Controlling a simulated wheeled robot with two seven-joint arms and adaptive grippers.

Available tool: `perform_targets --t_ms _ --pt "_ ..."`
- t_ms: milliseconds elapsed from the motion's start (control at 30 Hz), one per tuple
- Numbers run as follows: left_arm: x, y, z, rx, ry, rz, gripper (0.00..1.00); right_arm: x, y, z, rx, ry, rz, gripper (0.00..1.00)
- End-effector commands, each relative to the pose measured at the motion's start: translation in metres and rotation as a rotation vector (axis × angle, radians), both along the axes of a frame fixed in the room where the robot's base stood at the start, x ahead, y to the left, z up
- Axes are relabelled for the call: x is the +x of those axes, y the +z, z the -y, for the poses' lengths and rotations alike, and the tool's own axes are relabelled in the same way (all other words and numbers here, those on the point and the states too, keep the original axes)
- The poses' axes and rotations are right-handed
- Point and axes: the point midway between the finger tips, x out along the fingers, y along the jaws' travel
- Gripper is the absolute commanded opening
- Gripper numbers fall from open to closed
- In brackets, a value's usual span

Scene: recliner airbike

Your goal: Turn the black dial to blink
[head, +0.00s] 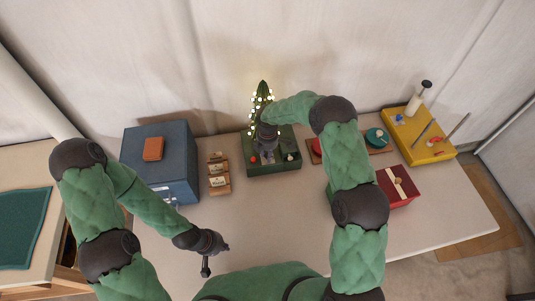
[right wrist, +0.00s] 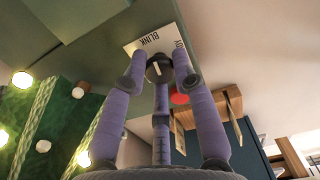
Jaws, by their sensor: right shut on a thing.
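The black dial (right wrist: 158,68) has a short white line across its face and sits at a white label plate (right wrist: 140,42). The word BLINK reads on the plate; a second word is partly hidden by a finger. I cannot tell which word the line points to. My right gripper (right wrist: 160,76) is shut on the dial, with fingers on both sides of it. In the head view my right gripper (head: 266,140) is over the green box (head: 285,167) and hides the dial. My left gripper (head: 207,262) hangs over the table's front part, apart from everything; its jaw state is unclear.
A small lit tree (head: 262,96) stands behind the green box. A red button (right wrist: 180,98) is close to the dial. A blue cabinet (head: 175,180) and brown packets (head: 219,180) are left; a red box (head: 398,188) and yellow tray (head: 430,148) are right. The front table is mostly clear.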

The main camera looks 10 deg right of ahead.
Motion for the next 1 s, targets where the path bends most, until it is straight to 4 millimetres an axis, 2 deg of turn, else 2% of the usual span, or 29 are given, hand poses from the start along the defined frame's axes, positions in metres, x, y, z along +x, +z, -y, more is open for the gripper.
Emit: perform_targets --t_ms 300,867,900,967,1000 --pt "0.0 -0.0007 0.0001 0.0 0.0 0.0 0.0 0.0001 0.0 -0.0004 0.001 0.134 0.001 0.0" --pt "0.0 -0.0009 0.0 0.0 0.0 0.0 0.0 0.0002 0.0001 -0.0003 0.0 0.166 0.001 0.0" --pt "0.0 -0.0009 0.0 0.0 0.0 0.0 0.0 0.0002 0.0001 -0.0003 0.0 0.166 0.001 0.31" --pt "0.0 -0.0008 0.0 0.0 0.0 0.0 0.0 0.0002 0.0001 -0.0002 0.0 0.166 0.001 0.48" --pt "0.0 -0.0008 0.0 0.0 0.0 0.0 0.0 0.0002 0.0001 -0.0002 0.0 0.166 0.001 0.52"
